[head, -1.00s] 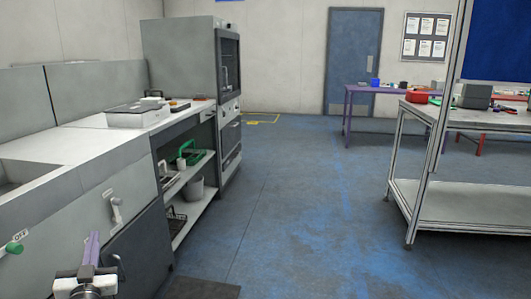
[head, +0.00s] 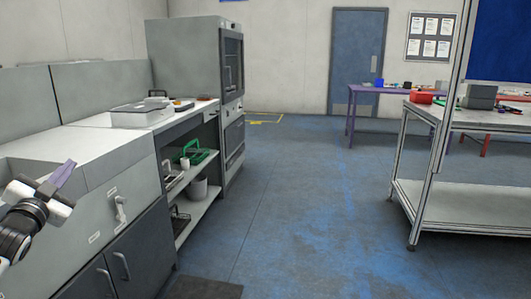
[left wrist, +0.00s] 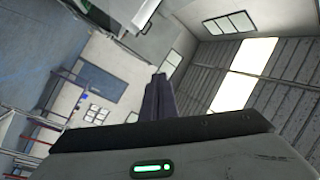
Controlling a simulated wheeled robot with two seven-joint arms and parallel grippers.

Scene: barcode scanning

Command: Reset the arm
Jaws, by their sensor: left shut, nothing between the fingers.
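My left gripper (head: 64,175) is at the left edge of the head view, raised in front of the grey counter with the sink. Its purple fingers are together with nothing between them and point up and to the right. In the left wrist view the shut fingers (left wrist: 157,95) point up toward the ceiling and walls. My right gripper is not in view.
The counter (head: 100,148) runs along the left and bears a grey box (head: 140,117). Shelves (head: 192,170) below it hold a green rack. A tall grey cabinet (head: 185,60) stands beyond. A metal-framed workbench (head: 480,215) stands right. The blue floor between is clear.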

